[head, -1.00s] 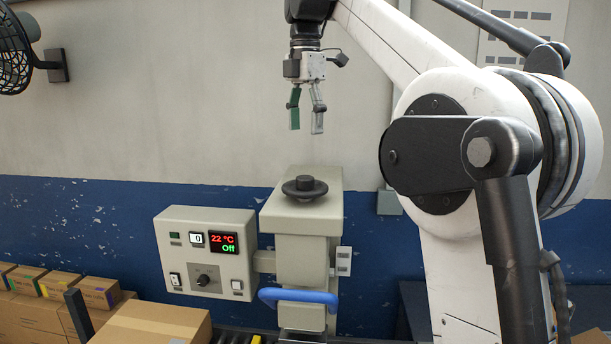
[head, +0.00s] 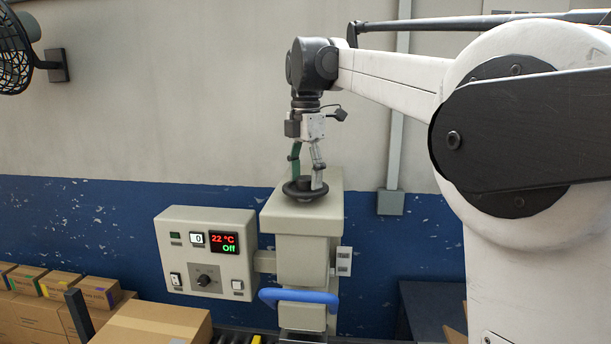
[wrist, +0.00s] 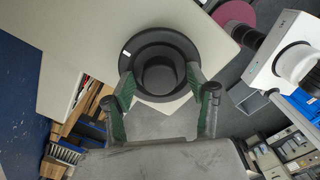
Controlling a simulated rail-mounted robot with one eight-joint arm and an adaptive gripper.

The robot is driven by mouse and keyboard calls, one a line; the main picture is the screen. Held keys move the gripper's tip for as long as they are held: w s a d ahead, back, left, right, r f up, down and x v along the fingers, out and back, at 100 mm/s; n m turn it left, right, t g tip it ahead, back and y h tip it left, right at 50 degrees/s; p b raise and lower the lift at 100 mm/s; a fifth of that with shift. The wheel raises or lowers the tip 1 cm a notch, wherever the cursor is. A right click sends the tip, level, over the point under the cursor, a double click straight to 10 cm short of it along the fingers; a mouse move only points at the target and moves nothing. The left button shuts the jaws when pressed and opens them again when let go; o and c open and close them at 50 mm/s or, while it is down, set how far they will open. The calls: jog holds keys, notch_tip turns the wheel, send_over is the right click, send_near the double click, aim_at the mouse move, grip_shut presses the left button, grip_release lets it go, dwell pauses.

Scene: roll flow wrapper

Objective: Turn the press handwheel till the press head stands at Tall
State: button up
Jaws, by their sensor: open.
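The black press handwheel (head: 304,194) lies flat on top of the beige press column (head: 308,250). In the wrist view the handwheel (wrist: 160,52) shows a round hub in its middle and a small white mark on its left rim. My gripper (head: 306,184) points straight down at the handwheel, its fingers on either side of the hub. In the wrist view my gripper (wrist: 163,92) is open, with one finger left and one right of the hub. I cannot tell whether the fingers touch it. The scale for Tall cannot be made out.
A control box (head: 207,252) with a lit display reading 22 °C and Off stands left of the press. A blue handle (head: 299,298) sticks out at the press front. Cardboard boxes (head: 150,325) stand at lower left, and a fan (head: 15,52) hangs at upper left.

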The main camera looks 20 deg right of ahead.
jog(key=shift+c, duration=0.5)
jog(key=c, duration=1)
jog(key=shift+c, duration=0.2)
